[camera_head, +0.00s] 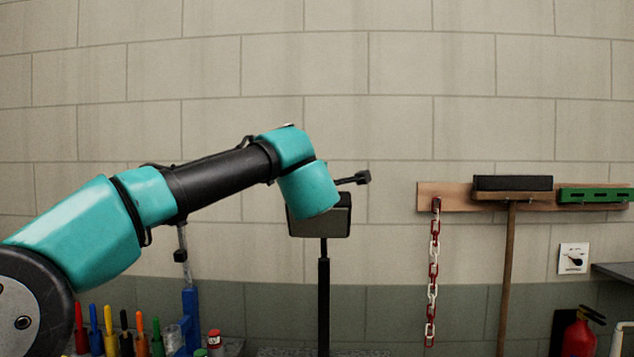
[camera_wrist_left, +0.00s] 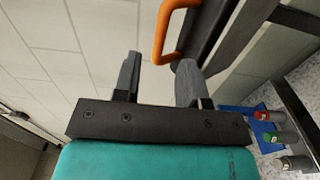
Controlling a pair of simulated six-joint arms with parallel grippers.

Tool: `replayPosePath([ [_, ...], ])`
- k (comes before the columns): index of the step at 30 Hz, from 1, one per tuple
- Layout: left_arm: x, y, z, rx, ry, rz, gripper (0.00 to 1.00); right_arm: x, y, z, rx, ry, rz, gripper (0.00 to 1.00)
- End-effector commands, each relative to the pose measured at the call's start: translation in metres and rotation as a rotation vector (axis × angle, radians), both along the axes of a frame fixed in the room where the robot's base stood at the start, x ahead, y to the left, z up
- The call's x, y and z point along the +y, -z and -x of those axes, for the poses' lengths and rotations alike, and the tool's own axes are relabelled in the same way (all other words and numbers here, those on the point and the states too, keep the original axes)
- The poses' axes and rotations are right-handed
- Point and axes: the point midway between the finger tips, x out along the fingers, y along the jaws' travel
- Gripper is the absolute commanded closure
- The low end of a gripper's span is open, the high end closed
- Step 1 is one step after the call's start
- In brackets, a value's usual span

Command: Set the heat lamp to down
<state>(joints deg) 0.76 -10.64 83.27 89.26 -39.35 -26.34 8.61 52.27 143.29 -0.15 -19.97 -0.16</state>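The heat lamp (camera_head: 330,222) shows in the head view as a dark box-shaped head with a grey face, on a black upright pole. My left arm's teal wrist covers its upper left part. In the left wrist view an orange handle (camera_wrist_left: 162,36) is fixed to the dark lamp body (camera_wrist_left: 208,28). My left gripper (camera_wrist_left: 157,78) is open, its two grey fingers apart. The handle's lower end is close to the right fingertip; I cannot tell whether they touch. In the head view I cannot make out the left gripper's fingers. My right gripper is not in view.
Several coloured-handled tools (camera_head: 110,335) stand at the lower left. A red-and-white chain (camera_head: 433,270) and a broom (camera_head: 508,230) hang from a wooden rail on the right. A fire extinguisher (camera_head: 580,335) stands at the lower right. Capped bottles (camera_wrist_left: 275,138) show in the wrist view.

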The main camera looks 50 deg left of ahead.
Motion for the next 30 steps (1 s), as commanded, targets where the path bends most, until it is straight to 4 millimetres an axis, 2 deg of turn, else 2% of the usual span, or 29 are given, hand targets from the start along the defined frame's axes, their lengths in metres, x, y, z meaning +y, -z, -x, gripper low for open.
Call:
replayPosePath([
  [6,0.026,0.001,-0.027,0.001,-0.003,-0.001,0.62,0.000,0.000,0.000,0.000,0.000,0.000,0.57],
  [11,0.039,0.000,-0.041,0.000,-0.001,-0.001,0.62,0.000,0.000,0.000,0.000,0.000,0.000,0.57],
  [23,0.044,-0.001,-0.047,-0.001,0.001,-0.001,0.62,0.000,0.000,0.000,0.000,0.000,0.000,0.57],
  [30,0.044,0.000,-0.047,-0.001,0.000,-0.001,0.82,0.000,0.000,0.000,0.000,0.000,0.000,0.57],
])
